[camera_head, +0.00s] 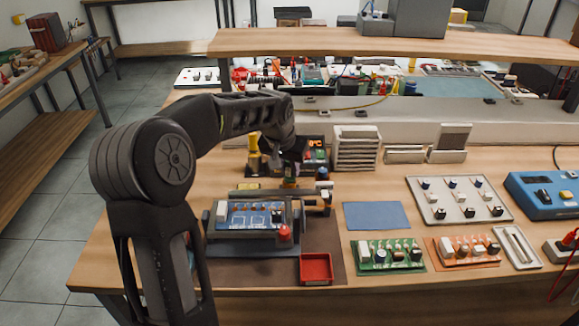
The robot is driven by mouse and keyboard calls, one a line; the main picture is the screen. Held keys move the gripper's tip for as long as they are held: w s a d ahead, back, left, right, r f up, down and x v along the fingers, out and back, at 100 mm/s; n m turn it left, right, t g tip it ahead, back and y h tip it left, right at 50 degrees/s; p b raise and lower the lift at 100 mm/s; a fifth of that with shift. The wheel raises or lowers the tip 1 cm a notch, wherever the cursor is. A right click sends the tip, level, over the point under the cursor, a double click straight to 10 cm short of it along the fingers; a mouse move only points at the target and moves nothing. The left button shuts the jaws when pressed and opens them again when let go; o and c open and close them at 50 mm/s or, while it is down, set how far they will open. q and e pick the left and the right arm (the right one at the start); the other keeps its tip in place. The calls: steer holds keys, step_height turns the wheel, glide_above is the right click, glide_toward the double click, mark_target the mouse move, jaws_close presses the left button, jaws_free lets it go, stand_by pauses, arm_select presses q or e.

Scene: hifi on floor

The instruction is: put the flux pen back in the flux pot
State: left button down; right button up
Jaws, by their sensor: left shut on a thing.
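My left gripper (291,170) is over the back of the work mat, behind the board holder, pointing down. A small pot with a blue top (322,174) stands just right of the gripper and may be the flux pot; I cannot tell for sure. My right gripper is not in view.
A blue circuit board sits in a dark holder (250,238) in front of the gripper. A red tray (316,268), a blue mat (376,215) and a green board (387,257) lie to the right.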

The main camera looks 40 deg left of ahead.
arm_select(q)
steer(key=c, duration=1.2)
jaws_free()
steer(key=o, duration=0.5)
steer(key=shift+o, duration=0.2)
steer(key=shift+r, duration=0.1)
steer(key=shift+r+p, duration=2.5)
steer(key=shift+r, duration=0.95)
steer(key=shift+f, duration=0.1)
